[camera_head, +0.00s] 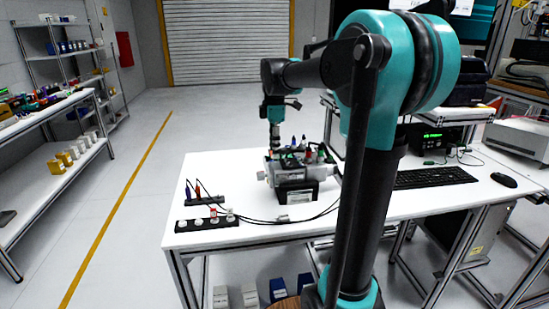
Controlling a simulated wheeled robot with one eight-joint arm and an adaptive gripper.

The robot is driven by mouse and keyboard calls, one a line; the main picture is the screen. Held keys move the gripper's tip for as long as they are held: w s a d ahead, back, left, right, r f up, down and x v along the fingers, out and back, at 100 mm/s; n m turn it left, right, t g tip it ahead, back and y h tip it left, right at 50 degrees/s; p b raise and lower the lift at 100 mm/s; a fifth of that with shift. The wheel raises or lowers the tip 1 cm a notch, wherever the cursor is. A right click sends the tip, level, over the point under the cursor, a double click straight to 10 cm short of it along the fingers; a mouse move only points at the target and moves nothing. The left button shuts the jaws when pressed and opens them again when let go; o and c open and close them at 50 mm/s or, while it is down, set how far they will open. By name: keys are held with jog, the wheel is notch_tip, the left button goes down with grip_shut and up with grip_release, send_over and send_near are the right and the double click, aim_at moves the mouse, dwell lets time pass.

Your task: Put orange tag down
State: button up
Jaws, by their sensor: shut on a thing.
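My gripper (275,148) points down over the left part of the grey servo device (293,178) on the white table. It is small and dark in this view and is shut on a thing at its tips. That thing is too small and hidden to make out its colour or shape; by the task it is the orange tag. The grey device stands on the table, with several small coloured parts, blue, red and green, at its top. I cannot tell whether the held thing touches the device.
A dark holder with a blue and an orange-red probe (198,190) stands on the left of the white table (262,238). A black strip (193,226) with several small pieces lies in front of it. Black cables run across the front. A keyboard (433,178) and mouse (503,180) lie right.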

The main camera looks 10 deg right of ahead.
jog(key=shift+f, duration=1.75)
jog(key=o, duration=0.8)
jog(key=shift+f, duration=0.1)
notch_tip(320, 180, up, 12)
jog(key=shift+r, duration=0.15)
jog(key=shift+s, duration=0.15)
